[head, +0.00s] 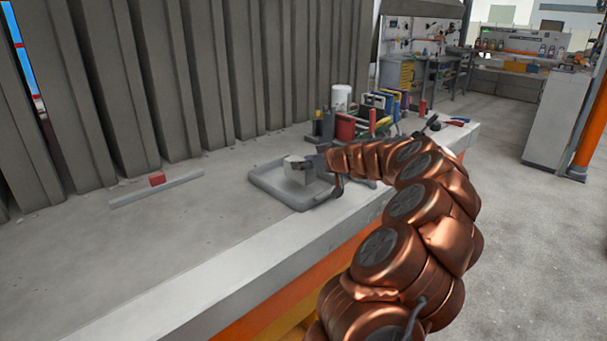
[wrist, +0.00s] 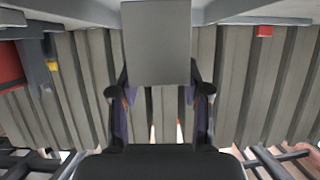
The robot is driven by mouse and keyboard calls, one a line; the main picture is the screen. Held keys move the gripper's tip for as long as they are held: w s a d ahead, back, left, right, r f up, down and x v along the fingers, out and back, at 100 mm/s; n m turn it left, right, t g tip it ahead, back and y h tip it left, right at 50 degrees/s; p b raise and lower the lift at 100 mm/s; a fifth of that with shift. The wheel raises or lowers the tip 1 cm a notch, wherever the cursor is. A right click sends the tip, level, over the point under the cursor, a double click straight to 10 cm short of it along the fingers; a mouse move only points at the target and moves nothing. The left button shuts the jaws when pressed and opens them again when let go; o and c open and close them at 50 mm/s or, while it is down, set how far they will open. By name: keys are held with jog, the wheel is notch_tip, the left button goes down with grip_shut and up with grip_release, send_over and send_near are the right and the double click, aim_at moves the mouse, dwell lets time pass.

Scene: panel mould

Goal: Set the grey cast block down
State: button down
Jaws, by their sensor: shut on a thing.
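The grey cast block (head: 296,162) is pale and box-like, and in the head view it is over the shallow grey tray (head: 262,184) on the bench. My gripper (head: 316,164) is shut on the block from its right side. In the wrist view the block (wrist: 157,42) fills the top middle, between the two fingers of my gripper (wrist: 158,88). I cannot tell whether the block's underside touches the tray floor, as that contact is hidden.
A small red block (head: 157,178) sits by a pale bar (head: 157,188) on the left of the bench (head: 130,240). Binders (head: 380,103), a white cylinder (head: 341,98) and tools stand behind my arm. Ribbed panels (head: 200,75) rise along the bench's back. The bench's left front is clear.

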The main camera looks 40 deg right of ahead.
aim_at(311, 172)
jog(key=shift+f, duration=1.65)
jog(key=shift+f, duration=0.1)
jog(key=c, duration=0.5)
grip_release()
jog(key=shift+c, duration=0.2)
jog(key=shift+s+r, duration=0.15)
jog(key=shift+r, duration=0.05)
jog(key=v, duration=1.1)
jog(key=shift+s+b, duration=0.3)
jog(key=shift+b, duration=0.1)
